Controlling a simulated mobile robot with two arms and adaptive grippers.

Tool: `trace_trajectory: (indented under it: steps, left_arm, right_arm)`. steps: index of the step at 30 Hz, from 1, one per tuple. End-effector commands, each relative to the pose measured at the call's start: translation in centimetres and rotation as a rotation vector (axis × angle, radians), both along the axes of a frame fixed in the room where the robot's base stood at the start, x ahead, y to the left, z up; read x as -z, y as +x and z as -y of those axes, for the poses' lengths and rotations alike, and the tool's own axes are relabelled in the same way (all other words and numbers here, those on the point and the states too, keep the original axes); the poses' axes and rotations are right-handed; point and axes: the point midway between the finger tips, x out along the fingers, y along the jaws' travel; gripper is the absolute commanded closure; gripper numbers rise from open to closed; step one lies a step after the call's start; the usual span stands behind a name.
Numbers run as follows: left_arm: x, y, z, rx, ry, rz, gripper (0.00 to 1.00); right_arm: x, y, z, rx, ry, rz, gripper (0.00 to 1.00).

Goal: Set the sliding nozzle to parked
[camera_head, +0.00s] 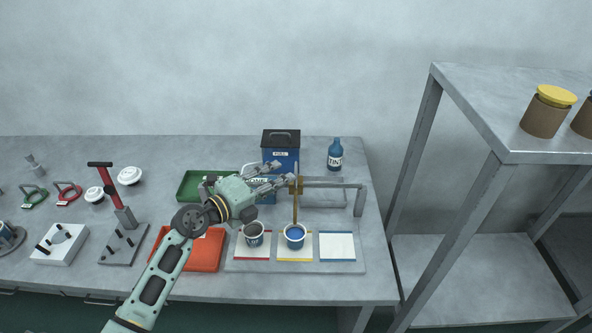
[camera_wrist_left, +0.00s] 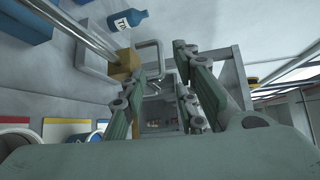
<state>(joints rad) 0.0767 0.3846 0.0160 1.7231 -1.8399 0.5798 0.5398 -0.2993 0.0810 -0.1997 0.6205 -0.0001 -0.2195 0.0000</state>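The sliding nozzle, a gold block (camera_head: 296,185) with a thin brown spout, sits at the left part of a grey rail frame (camera_head: 335,185). Its spout hangs above a cup with blue contents (camera_head: 294,236) on the yellow-edged card. My left gripper (camera_head: 284,173) is at the nozzle's left side, fingers spread. In the left wrist view the gold block (camera_wrist_left: 125,65) is beside the left finger, outside the gap between the fingers; whether they touch cannot be told. My right gripper is not in view.
A second cup (camera_head: 254,234) stands on the red-edged card; the blue-edged card (camera_head: 337,246) is empty. A blue box (camera_head: 281,155) and a tint bottle (camera_head: 335,154) stand behind the rail. A red tray (camera_head: 205,250) lies under my left arm. A shelf (camera_head: 500,130) stands at the right.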

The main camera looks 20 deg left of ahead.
Motion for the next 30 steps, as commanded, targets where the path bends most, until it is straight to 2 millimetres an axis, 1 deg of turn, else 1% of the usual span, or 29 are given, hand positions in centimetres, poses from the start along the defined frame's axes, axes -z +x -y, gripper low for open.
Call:
trace_trajectory:
  steps: [6,12,16,24,30]
  left_arm:
    - [0.2,3.1,1.8,-0.001,-0.005,0.004,0.72]
    - [0.7,5.4,3.0,-0.001,-0.004,0.004,0.72]
    - [0.8,6.0,3.4,0.000,-0.002,0.004,0.72]
    - [0.9,6.1,3.4,0.000,-0.002,0.004,0.72]
    - [0.9,6.1,3.4,0.000,-0.002,0.004,0.90]
  right_arm:
    - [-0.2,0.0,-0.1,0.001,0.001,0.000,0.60]
    - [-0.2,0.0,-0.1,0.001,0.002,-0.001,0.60]
    - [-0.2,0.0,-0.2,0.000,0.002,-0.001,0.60]
    - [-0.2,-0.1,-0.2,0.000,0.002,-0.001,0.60]
    - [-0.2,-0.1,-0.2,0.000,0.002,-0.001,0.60]
